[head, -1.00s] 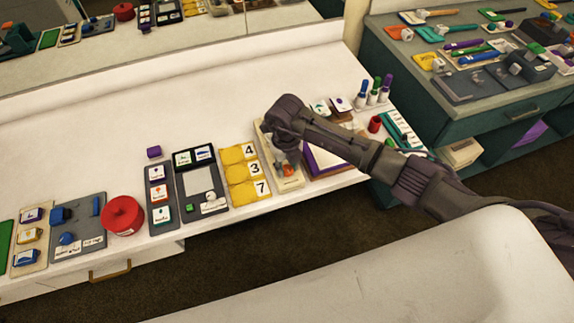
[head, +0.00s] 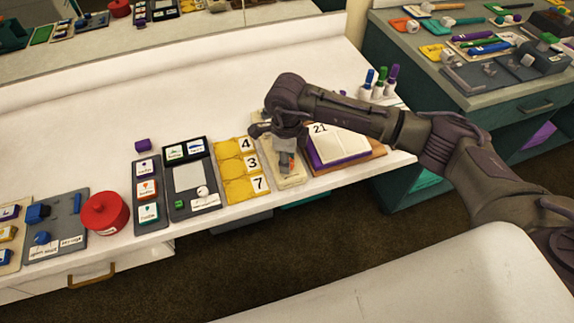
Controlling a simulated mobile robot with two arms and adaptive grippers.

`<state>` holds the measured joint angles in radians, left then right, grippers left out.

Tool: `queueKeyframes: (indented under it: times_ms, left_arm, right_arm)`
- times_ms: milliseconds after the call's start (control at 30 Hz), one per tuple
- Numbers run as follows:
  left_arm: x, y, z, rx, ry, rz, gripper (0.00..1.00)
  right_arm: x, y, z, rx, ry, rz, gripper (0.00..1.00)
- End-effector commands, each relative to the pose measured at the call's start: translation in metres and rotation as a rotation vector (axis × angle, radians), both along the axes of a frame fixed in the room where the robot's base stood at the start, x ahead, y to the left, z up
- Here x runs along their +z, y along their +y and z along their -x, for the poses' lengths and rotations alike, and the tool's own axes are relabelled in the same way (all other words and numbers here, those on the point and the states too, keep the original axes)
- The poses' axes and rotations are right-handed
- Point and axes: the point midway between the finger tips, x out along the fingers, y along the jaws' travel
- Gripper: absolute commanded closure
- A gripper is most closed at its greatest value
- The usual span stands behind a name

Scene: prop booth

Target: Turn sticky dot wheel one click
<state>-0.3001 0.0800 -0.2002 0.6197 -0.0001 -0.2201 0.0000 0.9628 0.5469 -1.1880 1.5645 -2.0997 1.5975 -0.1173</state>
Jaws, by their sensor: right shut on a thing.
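My right gripper (head: 286,160) points down over a narrow cream board (head: 291,183) near the front edge of the white counter. Its fingers are shut on a part of the sticky dot wheel on that board. The fingers and wrist hide most of the wheel, so its dots and position cannot be read. My left gripper is not in view.
Yellow number cards (head: 240,170) lie close on the left. A grey tray (head: 190,180) and a red round pot (head: 104,212) stand farther left.

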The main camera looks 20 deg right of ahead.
Motion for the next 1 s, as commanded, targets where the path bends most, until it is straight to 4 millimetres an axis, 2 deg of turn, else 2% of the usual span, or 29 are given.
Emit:
queueKeyframes:
  times_ms: [33, 500, 700, 1000]
  left_arm:
    - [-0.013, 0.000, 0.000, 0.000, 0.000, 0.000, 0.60]
    - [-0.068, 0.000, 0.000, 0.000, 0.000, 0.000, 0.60]
    - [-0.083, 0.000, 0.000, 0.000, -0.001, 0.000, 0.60]
    - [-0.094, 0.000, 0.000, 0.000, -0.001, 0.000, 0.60]
  right_arm:
    - [-0.005, 0.000, -0.002, 0.046, -0.006, 0.000, 1.00]
    - [-0.004, 0.000, -0.001, 0.470, -0.005, -0.001, 1.00]
    - [-0.002, 0.000, -0.001, 0.603, -0.006, -0.001, 1.00]
    - [0.000, 0.000, -0.001, 0.714, -0.004, -0.002, 1.00]
